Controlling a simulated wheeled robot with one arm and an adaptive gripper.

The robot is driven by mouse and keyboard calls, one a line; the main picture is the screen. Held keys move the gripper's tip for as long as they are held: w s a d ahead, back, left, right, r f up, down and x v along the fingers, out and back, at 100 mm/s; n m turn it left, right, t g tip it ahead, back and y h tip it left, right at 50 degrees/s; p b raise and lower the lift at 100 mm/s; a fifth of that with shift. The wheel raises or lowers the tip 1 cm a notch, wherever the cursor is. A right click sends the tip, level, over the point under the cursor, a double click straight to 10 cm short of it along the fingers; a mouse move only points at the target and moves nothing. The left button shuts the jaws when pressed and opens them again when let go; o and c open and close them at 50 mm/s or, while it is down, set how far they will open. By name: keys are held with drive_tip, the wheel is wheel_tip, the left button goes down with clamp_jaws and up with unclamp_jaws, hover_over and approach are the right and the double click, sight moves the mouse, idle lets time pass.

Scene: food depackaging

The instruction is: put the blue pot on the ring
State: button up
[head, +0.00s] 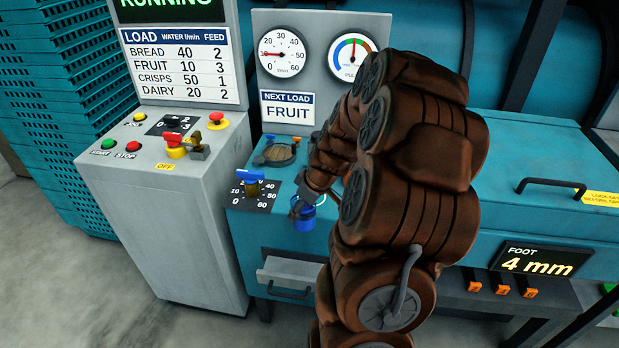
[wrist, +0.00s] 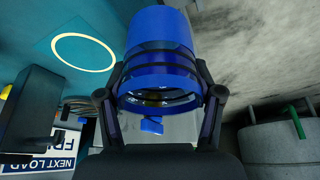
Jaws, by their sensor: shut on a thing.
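The blue pot (head: 303,218) is in my gripper (head: 303,208), near the front edge of the teal machine top in the head view. The wrist view shows the pot (wrist: 160,45) between both fingers of my gripper (wrist: 160,92), its open rim facing the camera. The pale ring (wrist: 84,70) is marked on the teal surface, left of the pot in the wrist view and apart from it. In the head view my arm hides most of the ring area; only a short pale arc shows beside the pot.
A blue-handled valve (head: 250,183) on a dial plate stands left of the pot. A round brown-topped fitting (head: 275,152) is behind it. A gauge panel (head: 262,85) rises at the back, and a grey control cabinet (head: 165,210) stands left. An open drawer (head: 290,272) juts out below.

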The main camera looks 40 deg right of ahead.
drive_tip(key=w+d+p, duration=0.1)
drive_tip(key=w+d, duration=0.1)
drive_tip(key=d, duration=0.1)
drive_tip(key=w+d+p, duration=0.1)
drive_tip(key=w+d, duration=0.1)
drive_tip(key=d, duration=0.2)
drive_tip(key=w+d+p, duration=0.2)
drive_tip(key=w+d, duration=0.1)
drive_tip(key=shift+w+d, duration=0.1)
drive_tip(key=shift+d, duration=0.1)
drive_tip(key=shift+f+p, duration=0.15)
drive_tip(key=shift+p, duration=0.3)
drive_tip(key=shift+f, duration=0.15)
drive_tip(key=shift+f+b, duration=0.2)
drive_tip(key=shift+b, duration=0.15)
drive_tip(key=o, duration=1.1)
drive_tip(key=shift+r+p, duration=0.2)
drive_tip(key=shift+p, duration=0.1)
